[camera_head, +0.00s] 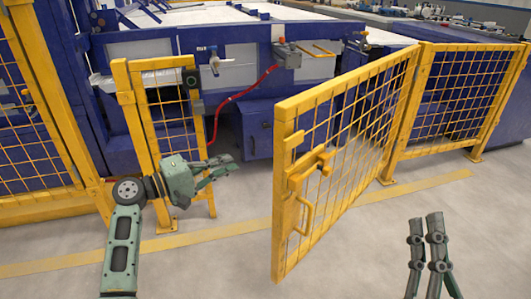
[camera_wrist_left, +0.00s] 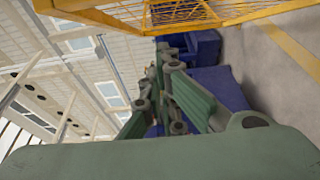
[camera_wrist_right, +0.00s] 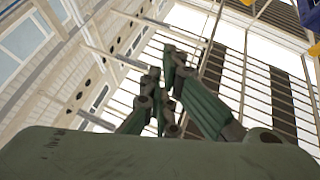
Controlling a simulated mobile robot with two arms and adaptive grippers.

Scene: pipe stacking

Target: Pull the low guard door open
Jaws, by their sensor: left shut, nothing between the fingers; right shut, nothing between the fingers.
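The low guard door (camera_head: 345,150) is a yellow framed mesh panel, swung open towards me at an angle, with its right edge at the fixed fence. Its yellow handle (camera_head: 303,215) and latch (camera_head: 310,168) are on the free left edge. My left gripper (camera_head: 232,164) is shut and empty, in the gap between the gate post and the door's free edge, apart from the door. It also shows in the left wrist view (camera_wrist_left: 165,65). My right gripper (camera_head: 434,220) is shut, empty and upright at the lower right, in front of the door. It also shows in the right wrist view (camera_wrist_right: 168,65).
A yellow gate post panel (camera_head: 128,105) stands left of the opening, close to my left arm. A fixed fence panel (camera_head: 458,95) runs right of the door. A blue machine (camera_head: 258,128) with a red hose (camera_head: 238,97) stands behind. The grey floor in front is clear.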

